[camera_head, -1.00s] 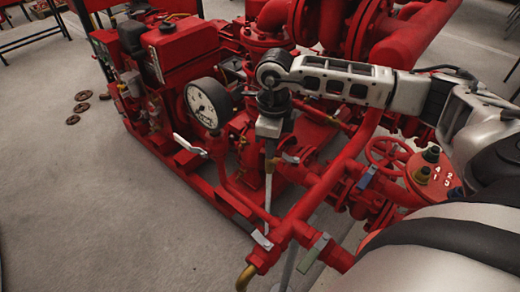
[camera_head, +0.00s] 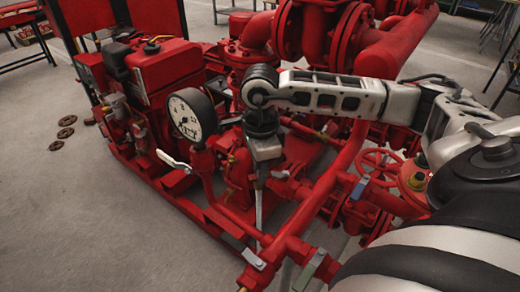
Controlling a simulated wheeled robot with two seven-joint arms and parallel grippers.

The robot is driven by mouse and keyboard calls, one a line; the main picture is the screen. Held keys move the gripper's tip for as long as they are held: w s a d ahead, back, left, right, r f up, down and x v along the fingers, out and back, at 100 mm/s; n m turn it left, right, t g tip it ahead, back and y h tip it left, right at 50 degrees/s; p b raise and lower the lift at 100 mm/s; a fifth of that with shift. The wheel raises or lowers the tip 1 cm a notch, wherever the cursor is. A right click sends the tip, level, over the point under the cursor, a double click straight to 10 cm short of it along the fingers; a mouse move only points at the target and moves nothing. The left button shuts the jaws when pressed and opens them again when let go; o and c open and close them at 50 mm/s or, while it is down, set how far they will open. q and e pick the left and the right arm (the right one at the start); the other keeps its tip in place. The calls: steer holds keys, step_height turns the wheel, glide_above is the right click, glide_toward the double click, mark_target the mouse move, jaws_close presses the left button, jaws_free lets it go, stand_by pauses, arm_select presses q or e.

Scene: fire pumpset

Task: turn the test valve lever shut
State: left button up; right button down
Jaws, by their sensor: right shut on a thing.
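My right gripper (camera_head: 260,182) points down from the white arm that comes in from the right. Its jaws are shut on a thin pale lever (camera_head: 259,207) that runs down toward the red pipe in front. The grip itself is small and partly hidden. Other short levers show close by: a pale one (camera_head: 174,160) under the gauge, a grey one (camera_head: 253,258) on the front pipe and a green-grey one (camera_head: 310,268). No label shows which is the test valve lever. My left gripper is not in view.
A round pressure gauge (camera_head: 192,114) stands left of the gripper. A red engine (camera_head: 168,68) is behind it. Thick red pipes and a handwheel (camera_head: 378,164) crowd the right side. The grey floor (camera_head: 70,220) at left is mostly clear.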

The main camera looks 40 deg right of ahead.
steer(key=shift+r, duration=0.1)
steer(key=c, duration=1.3)
jaws_free()
steer(key=shift+c, duration=0.2)
step_height(320, 180, up, 16)
steer(key=shift+p, duration=0.35)
